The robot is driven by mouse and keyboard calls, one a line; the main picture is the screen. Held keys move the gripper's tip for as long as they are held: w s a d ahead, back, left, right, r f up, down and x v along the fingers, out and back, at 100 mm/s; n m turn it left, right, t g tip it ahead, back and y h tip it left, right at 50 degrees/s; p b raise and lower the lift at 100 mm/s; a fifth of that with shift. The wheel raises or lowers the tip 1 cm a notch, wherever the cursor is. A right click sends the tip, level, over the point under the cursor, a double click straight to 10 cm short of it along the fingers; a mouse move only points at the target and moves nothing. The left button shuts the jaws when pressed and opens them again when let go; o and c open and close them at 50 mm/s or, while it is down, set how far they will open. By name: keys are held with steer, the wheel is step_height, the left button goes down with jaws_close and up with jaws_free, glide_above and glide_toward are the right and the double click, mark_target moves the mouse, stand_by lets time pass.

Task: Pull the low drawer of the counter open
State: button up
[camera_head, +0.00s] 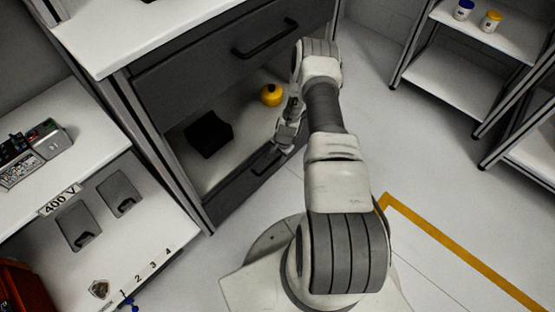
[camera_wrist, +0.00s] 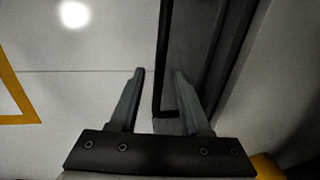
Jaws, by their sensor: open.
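The low drawer (camera_head: 238,190) is the dark front at the bottom of the counter (camera_head: 150,90), and it looks shut. Its dark bar handle (camera_head: 262,163) is partly hidden by my gripper (camera_head: 282,147), which is down at the handle's right part. In the wrist view my gripper (camera_wrist: 160,74) is open, with one finger on each side of the drawer handle (camera_wrist: 162,60) in the picture. The right finger overlaps the gap between bar and drawer front (camera_wrist: 205,45). I cannot tell whether either finger touches the bar.
Above the low drawer is an open shelf with a black box (camera_head: 209,138) and a yellow round object (camera_head: 271,95). An upper drawer (camera_head: 210,70) with its own handle (camera_head: 265,40) is above that. Clear floor (camera_head: 420,170) lies right of the counter, with a yellow line (camera_head: 455,243).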

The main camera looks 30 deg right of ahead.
steer(key=shift+w+f, duration=0.1)
steer(key=shift+f, duration=0.3)
steer(key=shift+c, duration=0.4)
jaws_close()
stand_by(0.8)
